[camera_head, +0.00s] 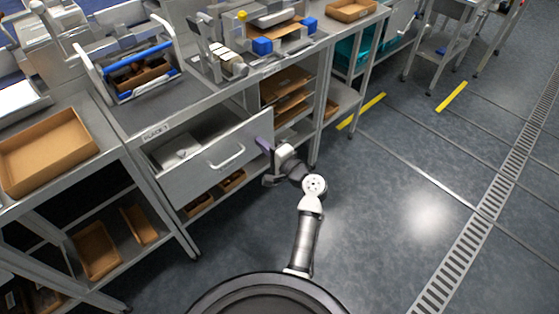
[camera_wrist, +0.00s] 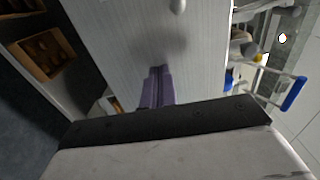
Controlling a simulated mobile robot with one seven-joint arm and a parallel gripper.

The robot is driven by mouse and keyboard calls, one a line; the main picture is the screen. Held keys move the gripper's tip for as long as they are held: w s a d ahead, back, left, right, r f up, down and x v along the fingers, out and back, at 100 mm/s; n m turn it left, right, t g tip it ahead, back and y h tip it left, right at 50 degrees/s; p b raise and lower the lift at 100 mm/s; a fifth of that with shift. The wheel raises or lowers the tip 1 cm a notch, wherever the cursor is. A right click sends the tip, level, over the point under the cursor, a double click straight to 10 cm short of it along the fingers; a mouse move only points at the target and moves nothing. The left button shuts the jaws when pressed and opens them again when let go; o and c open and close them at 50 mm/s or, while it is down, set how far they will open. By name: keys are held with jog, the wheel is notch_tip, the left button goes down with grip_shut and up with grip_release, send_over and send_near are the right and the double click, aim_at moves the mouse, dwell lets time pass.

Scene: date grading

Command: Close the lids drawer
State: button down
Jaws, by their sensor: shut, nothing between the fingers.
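The lids drawer (camera_head: 195,180) stands pulled out from under the bench, with some pale pieces (camera_head: 175,152) lying inside. Its grey front carries a bar handle (camera_head: 228,158). My gripper (camera_head: 264,146), with purple fingers, is at the right end of the drawer front, to the right of the handle. The fingers hold nothing. I cannot tell whether the tips touch the front.
The bench above bears a caddy with a blue handle (camera_head: 150,58). An empty brown tray (camera_head: 45,152) sits on the left bench. Shelves with brown trays (camera_head: 287,84) are right of the drawer, and more trays lie below. The floor (camera_head: 380,210) to the right is clear.

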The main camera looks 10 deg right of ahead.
jog(key=b+x, duration=0.3)
jog(key=x, duration=0.9)
jog(key=shift+w+r, duration=0.15)
jog(key=shift+r, duration=0.05)
jog(key=shift+a+r, duration=0.1)
jog(key=shift+a, duration=0.05)
